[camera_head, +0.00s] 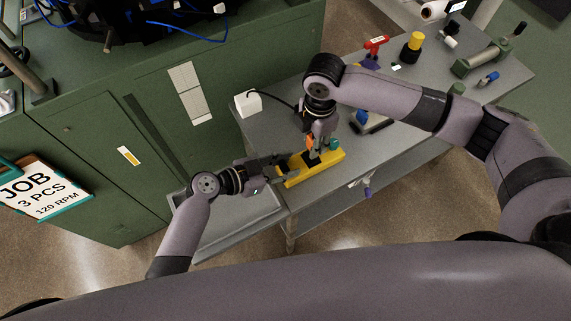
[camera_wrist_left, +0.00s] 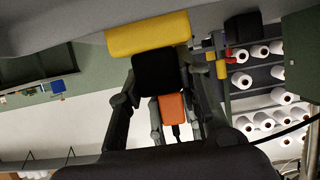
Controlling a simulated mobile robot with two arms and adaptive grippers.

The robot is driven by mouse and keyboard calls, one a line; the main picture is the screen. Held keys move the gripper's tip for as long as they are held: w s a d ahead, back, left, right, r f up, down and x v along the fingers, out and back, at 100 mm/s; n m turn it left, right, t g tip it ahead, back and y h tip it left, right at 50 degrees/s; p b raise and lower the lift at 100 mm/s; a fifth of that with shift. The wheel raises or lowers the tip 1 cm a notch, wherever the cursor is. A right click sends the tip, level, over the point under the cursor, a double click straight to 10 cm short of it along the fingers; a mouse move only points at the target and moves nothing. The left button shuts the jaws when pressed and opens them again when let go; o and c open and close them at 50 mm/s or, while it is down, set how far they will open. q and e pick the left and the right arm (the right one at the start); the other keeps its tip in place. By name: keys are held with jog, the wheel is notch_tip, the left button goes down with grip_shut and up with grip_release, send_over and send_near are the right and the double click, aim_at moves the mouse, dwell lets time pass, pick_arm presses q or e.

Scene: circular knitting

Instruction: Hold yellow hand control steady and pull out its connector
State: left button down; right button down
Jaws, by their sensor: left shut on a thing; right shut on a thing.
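The yellow hand control (camera_head: 328,164) lies at the front left of the grey bench, and its yellow body (camera_wrist_left: 147,33) shows at the top of the left wrist view. My left gripper (camera_head: 284,167) is shut on its left end. My right gripper (camera_head: 311,143) points down above the control, shut on the orange connector (camera_head: 310,141). In the left wrist view the orange connector (camera_wrist_left: 171,109) sits between small grey fingers, close to a black block (camera_wrist_left: 158,72). I cannot tell whether connector and control still touch. The fingers partly hide the connector.
A white box (camera_head: 248,104) with a black cable stands behind the control. A teal knob (camera_head: 333,144) and a blue-topped item (camera_head: 362,117) are close to my right gripper. A yellow-and-black cylinder (camera_head: 412,46) and a red-topped tool (camera_head: 375,47) stand further back. A green cabinet borders the left.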

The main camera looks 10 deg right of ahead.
pick_arm(q)
jog(key=shift+f, duration=0.15)
pick_arm(e)
jog(key=shift+r, duration=3.45)
pick_arm(q)
jog(key=c, duration=1.4)
grip_release()
jog(key=o, duration=0.6)
jog(key=shift+c, duration=0.2)
jog(key=shift+w, duration=0.1)
pick_arm(e)
jog(key=shift+w, duration=0.1)
pick_arm(q)
jog(key=shift+v, duration=4.05)
